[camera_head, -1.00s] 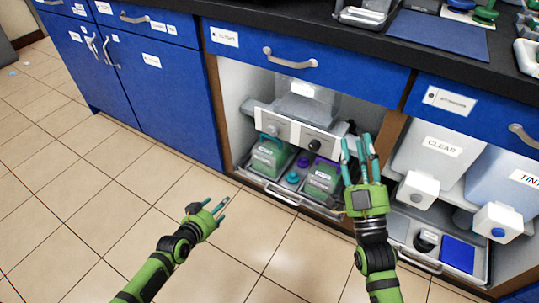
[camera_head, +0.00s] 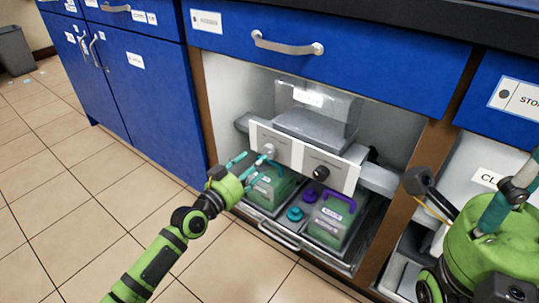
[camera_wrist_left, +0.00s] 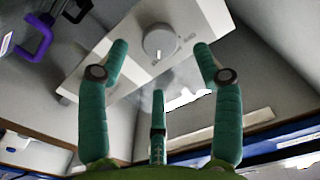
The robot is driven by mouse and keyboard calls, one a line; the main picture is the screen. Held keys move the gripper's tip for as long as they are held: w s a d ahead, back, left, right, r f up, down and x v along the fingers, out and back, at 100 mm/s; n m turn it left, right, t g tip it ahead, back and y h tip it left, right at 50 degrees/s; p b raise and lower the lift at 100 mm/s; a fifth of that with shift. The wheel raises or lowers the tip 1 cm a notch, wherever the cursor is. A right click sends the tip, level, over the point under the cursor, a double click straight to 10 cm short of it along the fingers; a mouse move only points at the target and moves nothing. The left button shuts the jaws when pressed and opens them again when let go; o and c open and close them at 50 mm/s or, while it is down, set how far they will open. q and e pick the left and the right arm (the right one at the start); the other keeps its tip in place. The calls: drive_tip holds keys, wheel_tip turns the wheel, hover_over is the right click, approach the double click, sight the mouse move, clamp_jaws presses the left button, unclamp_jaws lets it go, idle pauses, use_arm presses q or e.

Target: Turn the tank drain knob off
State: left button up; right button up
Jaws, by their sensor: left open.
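A white control panel (camera_head: 300,157) in the open cabinet bay carries a light grey knob (camera_head: 270,151) on its left and a black knob (camera_head: 321,173) on its right. The panel labels are too small to read, so I cannot tell which one is the tank drain knob. My left gripper (camera_head: 252,159) is open, with its fingertips close in front of the grey knob. In the left wrist view the grey knob (camera_wrist_left: 160,41) lies between the spread fingers, apparently untouched. My right gripper (camera_head: 503,200) is at the right edge, partly cut off; its fingers are not clear.
A clear tank (camera_head: 318,112) stands above the panel. Below it, green-filled containers (camera_head: 332,222) with handles and teal and purple caps (camera_head: 295,214) sit on a tray with a metal handle (camera_head: 280,237). The tiled floor at left is free.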

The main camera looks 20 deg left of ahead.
sight(267, 154)
use_arm(q)
drive_tip(key=shift+b+x, duration=0.75)
drive_tip(key=shift+x, duration=1.85)
drive_tip(key=c, duration=1.1)
